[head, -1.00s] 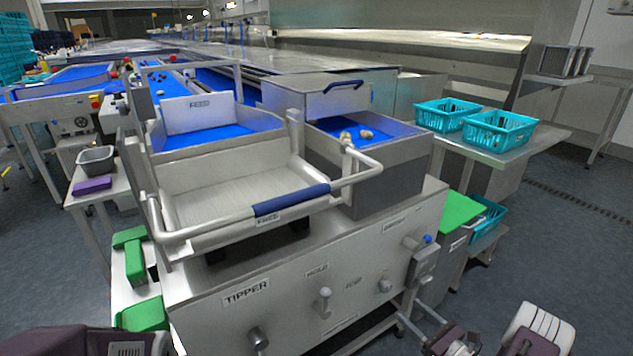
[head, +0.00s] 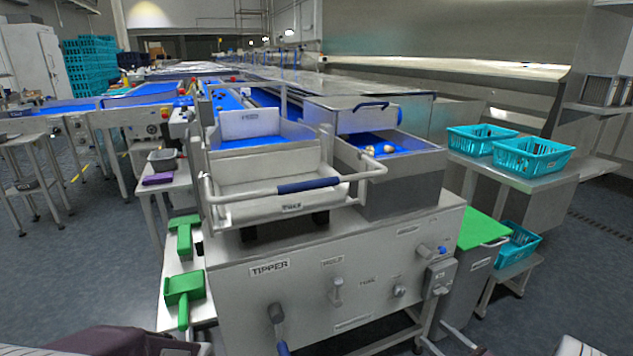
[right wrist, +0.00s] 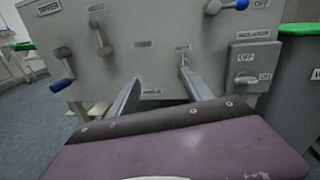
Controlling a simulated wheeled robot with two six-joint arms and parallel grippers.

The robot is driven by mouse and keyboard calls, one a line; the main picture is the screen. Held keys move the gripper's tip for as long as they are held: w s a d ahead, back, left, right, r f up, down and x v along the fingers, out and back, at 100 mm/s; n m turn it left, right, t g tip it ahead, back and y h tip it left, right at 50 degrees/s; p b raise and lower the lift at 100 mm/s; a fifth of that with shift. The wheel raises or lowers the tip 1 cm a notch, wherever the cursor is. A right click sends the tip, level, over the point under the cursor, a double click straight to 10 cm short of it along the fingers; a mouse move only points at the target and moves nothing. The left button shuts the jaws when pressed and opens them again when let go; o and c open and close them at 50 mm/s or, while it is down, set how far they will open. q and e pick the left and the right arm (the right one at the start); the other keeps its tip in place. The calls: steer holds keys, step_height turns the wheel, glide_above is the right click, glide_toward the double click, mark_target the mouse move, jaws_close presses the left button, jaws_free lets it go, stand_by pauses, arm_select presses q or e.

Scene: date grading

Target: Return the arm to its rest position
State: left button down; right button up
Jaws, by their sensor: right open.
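My right gripper (head: 447,340) shows only in part at the bottom edge of the head view, low in front of the tipper panel. In the right wrist view the gripper (right wrist: 156,90) has two grey fingers spread apart with nothing between them. They point at the grey panel (right wrist: 145,65) with its levers and switches. A purple part of my left arm (head: 120,342) shows at the bottom left. My left gripper is out of view.
The tipper machine (head: 330,262) stands close ahead, with a blue-handled lever (head: 279,325) hanging down. A green-lidded bin (head: 480,228) stands to its right, with teal baskets (head: 531,155) beyond. Green scoops (head: 184,289) lie at left. Open floor (head: 80,270) lies further left.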

steer(key=s+a+r+n+g+y, duration=0.1)
steer(key=a+r+n+g+y, duration=0.3)
steer(key=a, duration=0.5)
steer(key=a+r+n+g+y, duration=0.1)
steer(key=a+r+n+g, duration=0.2)
steer(key=a+r+n, duration=0.35)
steer(key=s+a+n+g+h, duration=0.1)
steer(key=s+a+n+g, duration=0.4)
steer(key=s+a+g, duration=0.5)
steer(key=s+f+n+h, duration=0.3)
steer(key=s+n+h, duration=0.3)
steer(key=s, duration=0.5)
steer(key=d+f+n+t+h, duration=0.1)
steer(key=d+f+n+h, duration=0.1)
steer(key=d+n+h, duration=0.3)
steer(key=d+f+n+t+h, duration=0.1)
steer(key=d+f+n+h, duration=0.15)
steer(key=d, duration=0.35)
step_height(320, 180, up, 33)
steer(key=p, duration=3.3)
steer(key=shift+w+d+m+t, duration=0.3)
steer(key=shift+w+t, duration=0.1)
steer(key=shift+w, duration=0.05)
